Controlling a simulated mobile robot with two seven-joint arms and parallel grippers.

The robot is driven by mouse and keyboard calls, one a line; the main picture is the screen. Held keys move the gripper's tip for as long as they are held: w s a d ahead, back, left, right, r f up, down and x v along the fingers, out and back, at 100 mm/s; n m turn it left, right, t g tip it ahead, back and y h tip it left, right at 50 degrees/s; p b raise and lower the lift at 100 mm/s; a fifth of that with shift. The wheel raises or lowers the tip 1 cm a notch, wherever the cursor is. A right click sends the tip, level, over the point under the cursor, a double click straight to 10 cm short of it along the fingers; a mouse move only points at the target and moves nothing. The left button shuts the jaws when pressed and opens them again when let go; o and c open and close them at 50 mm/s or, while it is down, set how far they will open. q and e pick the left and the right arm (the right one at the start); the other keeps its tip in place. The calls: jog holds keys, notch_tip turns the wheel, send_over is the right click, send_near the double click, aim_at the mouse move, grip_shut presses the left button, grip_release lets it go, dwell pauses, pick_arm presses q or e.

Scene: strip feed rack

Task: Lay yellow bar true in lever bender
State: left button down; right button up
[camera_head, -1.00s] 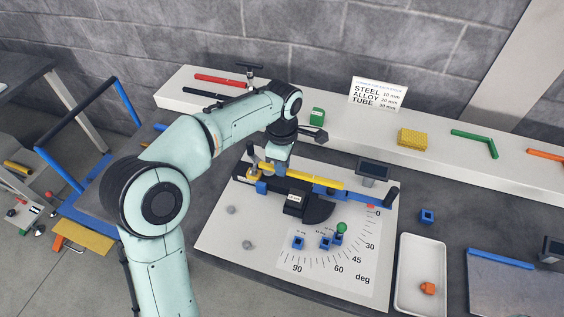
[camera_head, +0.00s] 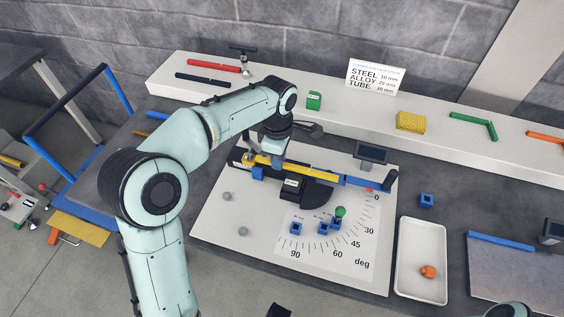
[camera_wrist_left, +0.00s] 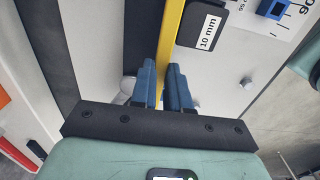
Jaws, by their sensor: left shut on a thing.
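The yellow bar (camera_head: 318,172) lies along the back side of the lever bender's dark body (camera_head: 317,194), roughly in line with the blue lever (camera_head: 358,182). The lever's black handle (camera_head: 391,179) points at the 0 end of the degree scale. My left gripper (camera_head: 273,159) is over the bar's left part. In the left wrist view, its blue fingers (camera_wrist_left: 164,88) are shut on the bar (camera_wrist_left: 170,38), beside the black block labelled 10 mm (camera_wrist_left: 203,26). The gripper hides part of the bar, and I cannot tell if the bar is fully seated.
A white tray (camera_head: 402,270) with an orange piece stands right of the bender's plate (camera_head: 222,228). Small blue blocks (camera_head: 296,229) and a green knob (camera_head: 340,212) sit on the scale. A pale shelf (camera_head: 355,125) runs behind, with a sign and several bars.

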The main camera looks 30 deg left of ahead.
pick_arm(q)
jog(key=shift+f+b, duration=0.75)
jog(key=shift+f, duration=0.6)
jog(key=c, duration=1)
grip_release()
jog(key=shift+c, duration=0.2)
notch_tip(320, 180, up, 14)
jog(key=p, duration=0.3)
jog(key=shift+f, duration=0.25)
